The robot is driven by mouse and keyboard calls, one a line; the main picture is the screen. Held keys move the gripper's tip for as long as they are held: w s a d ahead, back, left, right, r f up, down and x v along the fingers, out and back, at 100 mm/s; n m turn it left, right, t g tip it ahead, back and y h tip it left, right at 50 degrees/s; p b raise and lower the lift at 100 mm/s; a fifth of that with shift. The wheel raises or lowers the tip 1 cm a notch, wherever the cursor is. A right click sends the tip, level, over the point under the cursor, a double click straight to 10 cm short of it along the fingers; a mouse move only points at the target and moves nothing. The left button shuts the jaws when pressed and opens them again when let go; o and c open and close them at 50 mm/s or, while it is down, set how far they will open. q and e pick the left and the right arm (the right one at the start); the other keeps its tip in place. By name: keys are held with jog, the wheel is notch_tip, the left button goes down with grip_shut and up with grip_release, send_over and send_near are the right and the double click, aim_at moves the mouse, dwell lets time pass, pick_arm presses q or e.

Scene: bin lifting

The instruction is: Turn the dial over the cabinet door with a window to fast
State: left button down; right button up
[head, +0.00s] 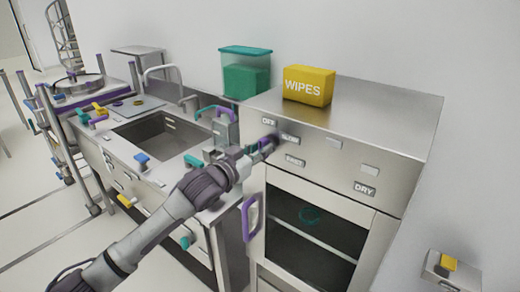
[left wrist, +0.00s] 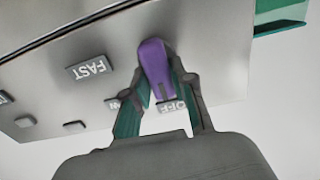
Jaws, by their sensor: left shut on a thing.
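The purple dial (head: 268,142) sits on the steel front panel above the cabinet door with a window (head: 320,240). In the left wrist view the dial (left wrist: 154,66) is an elongated knob between the teal fingers of my left gripper (left wrist: 158,78), which is shut on it. In the head view my left gripper (head: 258,150) reaches it from the left and partly covers it. The labels OFF (head: 268,122), SLOW (head: 290,139) and FAST (head: 294,161) surround the dial. In the left wrist view its narrow end lies near OFF (left wrist: 172,107), away from FAST (left wrist: 90,67). My right gripper is out of view.
A yellow WIPES box (head: 309,86) and a teal-lidded container (head: 246,73) stand on top of the cabinet or beside it. A sink counter (head: 155,133) is to the left. The door has a purple handle (head: 250,217). A DRY label (head: 364,188) is at the right.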

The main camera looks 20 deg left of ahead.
pick_arm(q)
jog(key=shift+m, duration=0.4)
jog(key=shift+s+d+f+m+p, duration=0.15)
jog(key=shift+m+p, duration=0.65)
jog(key=shift+m, duration=2.4)
jog(key=shift+w+d+f+m+p, duration=0.25)
jog(key=shift+m+p, duration=0.55)
jog(key=shift+m, duration=2.4)
jog(key=shift+s+d+f+m+p, duration=0.2)
jog(key=shift+m+p, duration=0.6)
jog(key=shift+m, duration=2.4)
jog(key=shift+a, duration=0.15)
jog(key=shift+f, duration=0.1)
jog(key=c, duration=1)
grip_release()
jog(key=shift+o, duration=0.2)
jog(key=shift+s, duration=0.1)
jog(key=v, duration=1.2)
